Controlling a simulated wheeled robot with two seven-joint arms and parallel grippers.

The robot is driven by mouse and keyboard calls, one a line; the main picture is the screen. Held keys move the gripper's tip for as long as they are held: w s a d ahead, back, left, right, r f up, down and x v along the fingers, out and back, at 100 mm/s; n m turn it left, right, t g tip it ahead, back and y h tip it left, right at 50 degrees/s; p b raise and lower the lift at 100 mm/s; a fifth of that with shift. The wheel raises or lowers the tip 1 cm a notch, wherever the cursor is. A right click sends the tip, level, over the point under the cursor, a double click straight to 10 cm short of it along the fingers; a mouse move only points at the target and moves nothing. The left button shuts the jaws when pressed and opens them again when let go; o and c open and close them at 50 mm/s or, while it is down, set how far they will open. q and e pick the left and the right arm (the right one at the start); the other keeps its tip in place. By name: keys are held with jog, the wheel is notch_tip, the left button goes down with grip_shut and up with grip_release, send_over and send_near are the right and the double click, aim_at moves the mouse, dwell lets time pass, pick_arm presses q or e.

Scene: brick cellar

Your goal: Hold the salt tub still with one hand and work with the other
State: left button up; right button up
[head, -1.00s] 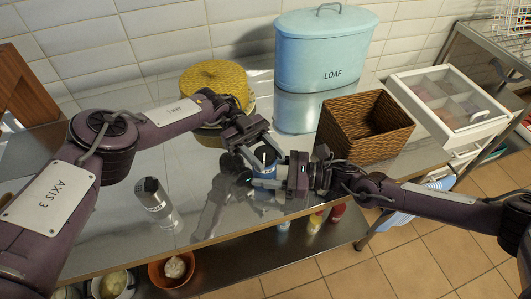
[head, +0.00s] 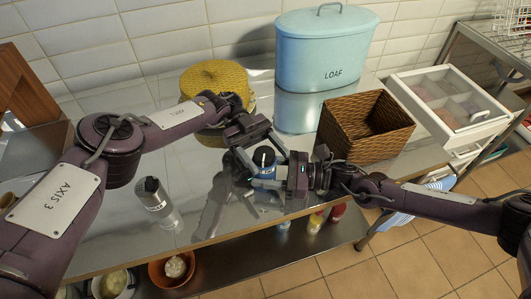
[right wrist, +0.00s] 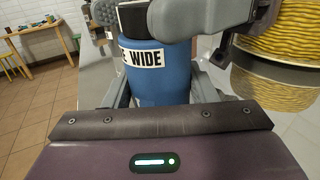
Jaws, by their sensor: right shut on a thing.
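The salt tub (head: 263,172) is a small blue tub with a dark cap, upright at the front of the steel table. In the right wrist view the tub (right wrist: 163,85) shows a white label reading "E WIDE" and a black cap (right wrist: 133,19). My right gripper (head: 272,182) is shut on the tub's body from the right. My left gripper (head: 262,154) is over the tub with its fingers apart, one on each side of the cap. Whether a left finger touches the cap is unclear. The tub's base is partly hidden by my right gripper.
A steel shaker (head: 156,203) stands left of the tub. Behind are a yellow woven basket (head: 214,78), a blue LOAF bin (head: 322,50) and a brown wicker basket (head: 348,133). A white compartment box (head: 452,125) is at the right. Bowls (head: 166,279) sit on the lower shelf.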

aim_at(259, 150)
pick_arm(q)
notch_tip(259, 150, up, 10)
pick_arm(e)
jog(key=shift+d, duration=0.1)
dwell(0.5)
pick_arm(q)
jog(key=shift+c, duration=0.2)
jog(key=shift+d+f+n+h, duration=0.15)
jog(key=shift+f+n+h, duration=0.25)
jog(key=shift+h, duration=0.3)
jog(key=f+n+t+h, duration=0.1)
jog(key=h, duration=0.1)
jog(key=n+h, duration=0.1)
jog(key=h, duration=0.1)
jog(key=shift+w+d+f+t, duration=0.1)
jog(key=shift+f+t, duration=0.25)
jog(key=shift+t, duration=0.05)
jog(key=n+t+h, duration=0.1)
jog(key=a+f+n+t+h, duration=0.2)
jog(key=t, duration=0.1)
jog(key=shift+w, duration=0.4)
jog(key=a+f+n+t, duration=0.5)
jog(key=a+t, duration=0.3)
jog(key=a, duration=0.2)
jog(key=d, duration=1.1)
jog(key=shift+s+d+f, duration=0.1)
jog(key=shift+s+d, duration=0.1)
jog(key=shift+s, duration=0.2)
